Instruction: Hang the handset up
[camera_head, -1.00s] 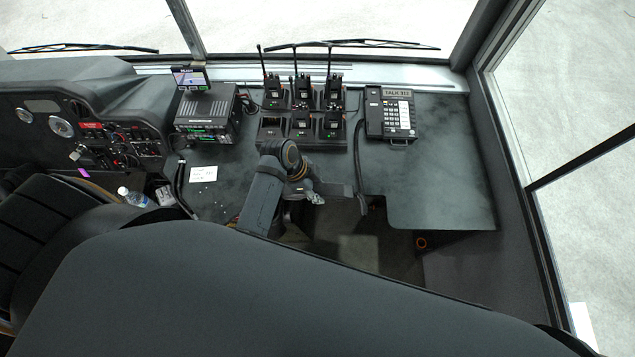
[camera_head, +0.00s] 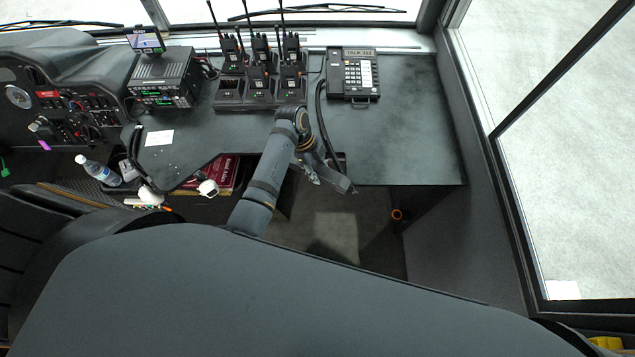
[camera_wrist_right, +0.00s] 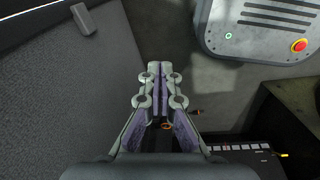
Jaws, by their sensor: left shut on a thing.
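The desk phone (camera_head: 353,75) sits at the back of the dashboard, with keys and a display reading TALK 312. A dark cord (camera_head: 322,118) runs from its left side down toward my left gripper. My left gripper (camera_head: 318,172) is at the front edge of the dashboard, below the phone in the head view. It is shut on the dark handset (camera_head: 338,181), which slants down to the right. My fingers and the arm partly hide it. My right gripper (camera_wrist_right: 154,72) shows only in the right wrist view; its fingers are together with nothing seen between them.
A charger rack (camera_head: 244,106) with several antenna radios stands left of the phone. A radio unit with a screen (camera_head: 165,80) stands farther left. A bottle (camera_head: 98,169) and a white card (camera_head: 159,138) are at left. Clear surface (camera_head: 400,140) lies right of the gripper. The seat back fills the foreground.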

